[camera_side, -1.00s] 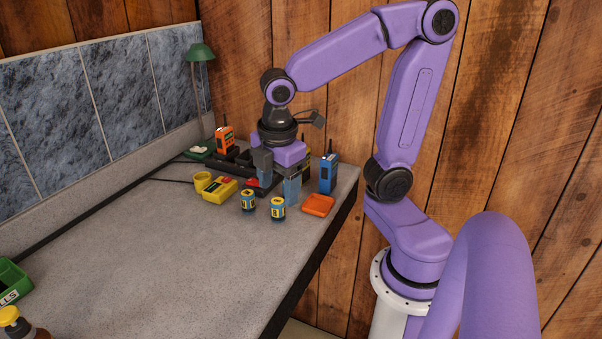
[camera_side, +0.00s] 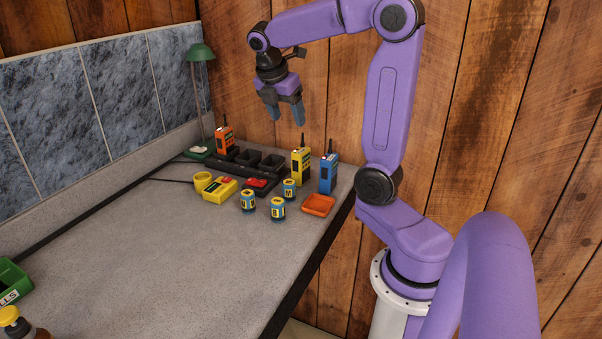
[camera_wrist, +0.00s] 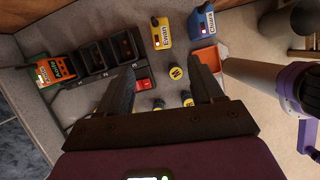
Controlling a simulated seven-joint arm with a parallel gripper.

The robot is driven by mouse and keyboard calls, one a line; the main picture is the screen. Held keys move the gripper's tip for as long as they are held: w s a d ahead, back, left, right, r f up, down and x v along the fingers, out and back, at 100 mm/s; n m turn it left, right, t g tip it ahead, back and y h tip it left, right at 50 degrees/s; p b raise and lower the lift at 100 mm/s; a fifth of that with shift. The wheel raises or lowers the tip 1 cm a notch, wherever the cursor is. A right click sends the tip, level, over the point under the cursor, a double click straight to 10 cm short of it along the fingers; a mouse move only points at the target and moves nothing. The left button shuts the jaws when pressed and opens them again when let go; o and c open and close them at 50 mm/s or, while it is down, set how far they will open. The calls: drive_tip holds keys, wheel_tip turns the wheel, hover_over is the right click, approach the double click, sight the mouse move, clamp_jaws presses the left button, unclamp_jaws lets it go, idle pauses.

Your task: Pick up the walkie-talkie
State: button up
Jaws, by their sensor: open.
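Three walkie-talkies stand at the far end of the bench. An orange one (camera_side: 224,139) is upright in the left end of a black charger rack (camera_side: 262,172); it also shows in the wrist view (camera_wrist: 52,72). A yellow one (camera_side: 301,166) stands right of the rack, and the wrist view shows its label "Ewan" (camera_wrist: 162,32). A blue one (camera_side: 328,174) stands at the right, also in the wrist view (camera_wrist: 203,22). My gripper (camera_side: 285,115) is open and empty, pointing down well above the rack and the yellow walkie-talkie. Its fingers also show in the wrist view (camera_wrist: 160,80).
Three small blue-and-yellow cylinders (camera_side: 277,209) stand before the rack. Beside them are an orange tray (camera_side: 318,205), a yellow box (camera_side: 219,190) and a yellow round item (camera_side: 203,181). A green lamp (camera_side: 199,52) stands behind. The near bench is mostly clear.

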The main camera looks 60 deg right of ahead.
sight(301, 149)
drive_tip(key=x, duration=1)
drive_tip(key=shift+d+f, duration=0.1)
drive_tip(key=shift+f, duration=0.3)
drive_tip(key=x, duration=0.4)
drive_tip(key=shift+s+d, duration=0.2)
drive_tip(key=shift+d, duration=0.15)
drive_tip(key=shift+d+f, duration=0.2)
drive_tip(key=shift+f, duration=0.35)
drive_tip(key=c, duration=1.2)
